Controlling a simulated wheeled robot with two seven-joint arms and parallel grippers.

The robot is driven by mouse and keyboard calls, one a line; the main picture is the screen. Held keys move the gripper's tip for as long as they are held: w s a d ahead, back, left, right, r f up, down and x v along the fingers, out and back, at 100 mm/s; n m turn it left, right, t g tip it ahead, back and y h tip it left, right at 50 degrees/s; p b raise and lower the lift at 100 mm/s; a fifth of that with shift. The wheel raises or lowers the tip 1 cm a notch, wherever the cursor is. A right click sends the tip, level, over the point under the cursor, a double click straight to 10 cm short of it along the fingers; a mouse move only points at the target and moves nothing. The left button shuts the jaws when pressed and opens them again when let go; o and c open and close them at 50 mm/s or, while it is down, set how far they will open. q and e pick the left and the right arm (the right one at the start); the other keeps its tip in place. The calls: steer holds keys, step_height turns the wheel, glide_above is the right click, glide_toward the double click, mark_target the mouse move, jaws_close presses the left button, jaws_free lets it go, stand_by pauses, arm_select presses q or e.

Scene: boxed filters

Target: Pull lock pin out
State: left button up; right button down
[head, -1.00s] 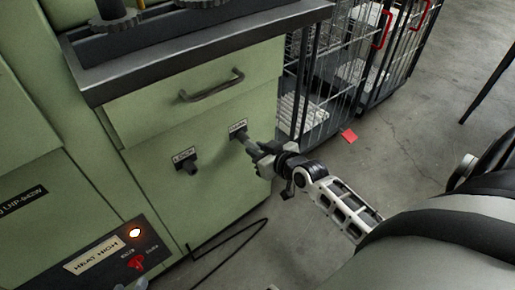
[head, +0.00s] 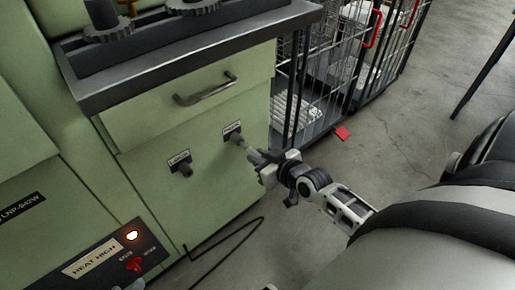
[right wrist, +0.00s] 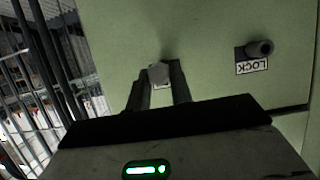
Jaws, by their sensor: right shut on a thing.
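My right gripper (head: 253,154) is in front of the green cabinet's lower door, beside the right-hand socket (head: 232,138) under a small label. It is shut on the lock pin (head: 245,146), a grey shaft between the fingertips and the socket. I cannot tell whether the pin's tip is clear of the socket. In the right wrist view, a grey rounded end (right wrist: 158,72) shows between the two dark fingers. The LOCK label (head: 179,159) with its dark knob (head: 185,170) is to the left.
A drawer handle (head: 206,90) sticks out above the sockets. A panel (head: 105,262) with a lit lamp and a red switch is at lower left. Wire cages (head: 325,75) stand behind at the right. A black cable (head: 228,238) lies on the floor.

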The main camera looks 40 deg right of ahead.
steer(key=shift+s+p, duration=0.3)
steer(key=shift+s, duration=0.5)
steer(key=shift+s+d, duration=0.1)
steer(key=shift+s+p, duration=0.3)
steer(key=shift+s, duration=0.2)
steer(key=shift+s, duration=0.2)
steer(key=s+p, duration=0.3)
steer(key=s, duration=0.6)
steer(key=shift+d, duration=0.4)
